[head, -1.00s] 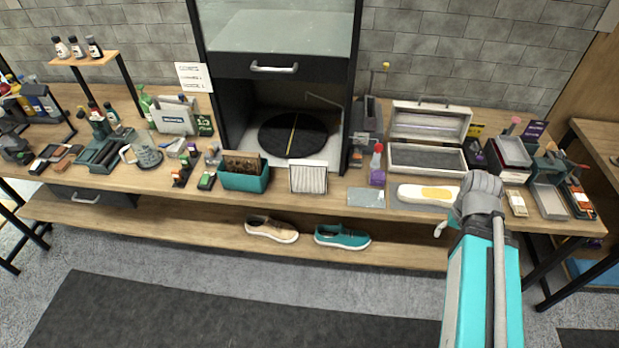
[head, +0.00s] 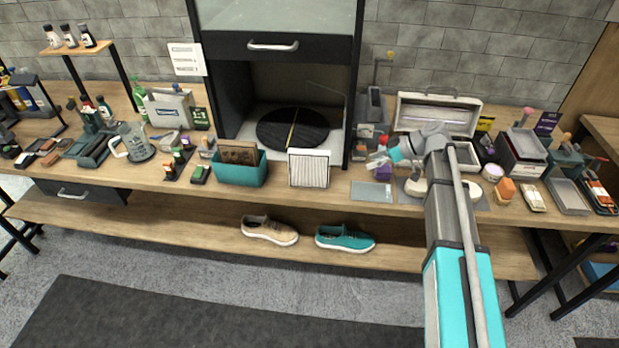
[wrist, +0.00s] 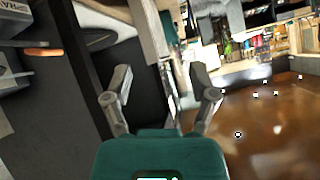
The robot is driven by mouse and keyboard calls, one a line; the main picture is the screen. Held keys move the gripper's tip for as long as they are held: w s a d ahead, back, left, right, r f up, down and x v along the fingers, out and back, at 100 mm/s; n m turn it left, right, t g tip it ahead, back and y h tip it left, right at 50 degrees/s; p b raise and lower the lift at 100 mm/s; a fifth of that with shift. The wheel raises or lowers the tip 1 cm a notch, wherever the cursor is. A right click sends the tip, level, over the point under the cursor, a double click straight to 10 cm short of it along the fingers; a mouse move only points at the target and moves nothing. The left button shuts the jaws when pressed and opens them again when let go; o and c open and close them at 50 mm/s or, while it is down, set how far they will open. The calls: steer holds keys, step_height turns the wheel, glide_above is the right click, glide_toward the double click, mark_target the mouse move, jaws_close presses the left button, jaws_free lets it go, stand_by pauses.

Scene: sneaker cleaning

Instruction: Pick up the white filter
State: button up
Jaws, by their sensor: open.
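The white filter (head: 309,168) is a pleated rectangular panel with a pale frame. It stands upright at the front edge of the workbench, right of a teal bin, in the head view. My gripper (head: 377,162) is to the right of the filter and apart from it, above the bench, near a purple item. The wrist view shows my gripper (wrist: 163,85) with its two fingers spread and nothing held between them. I cannot clearly pick out the filter in the wrist view.
The teal bin (head: 239,170) stands close left of the filter. A dark turntable (head: 293,130) is in the cabinet behind. A flat grey panel (head: 371,192) lies to the right. Two shoes, tan (head: 270,230) and teal (head: 345,238), sit on the lower shelf.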

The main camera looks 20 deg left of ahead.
steer(key=w+a+n, duration=0.1)
steer(key=w+a+n+y+b, duration=0.1)
steer(key=a, duration=0.1)
steer(key=w+a+r+n+g+y, duration=0.1)
steer(key=a+n, duration=0.1)
steer(key=b+x, duration=0.3)
steer(key=x, duration=0.5)
steer(key=shift+a+b, duration=0.2)
steer(key=shift+b, duration=0.2)
steer(key=shift+f, duration=0.1)
